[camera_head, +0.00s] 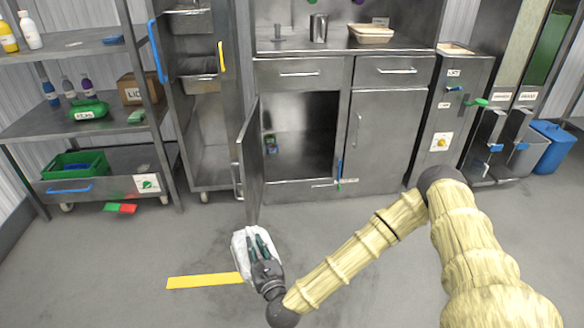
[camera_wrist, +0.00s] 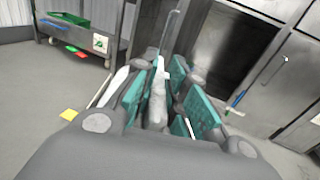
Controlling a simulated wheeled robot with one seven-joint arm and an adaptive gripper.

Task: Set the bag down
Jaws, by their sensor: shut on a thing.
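A white bag (camera_head: 240,242) is in my gripper (camera_head: 263,246), low in front of the open cabinet in the head view. The gripper's green-padded fingers are shut on it. In the wrist view the bag (camera_wrist: 156,100) shows as a pale strip between the fingers of my gripper (camera_wrist: 160,90). Much of the bag is hidden by the fingers. I cannot tell whether the bag touches the floor.
A cabinet door (camera_head: 250,165) stands open just behind the bag, its inside mostly empty. A yellow floor strip (camera_head: 205,281) lies to the left. A shelf unit (camera_head: 75,125) with bottles and a green crate (camera_head: 75,164) stands at left. The counter (camera_head: 345,50) holds a tray (camera_head: 371,34).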

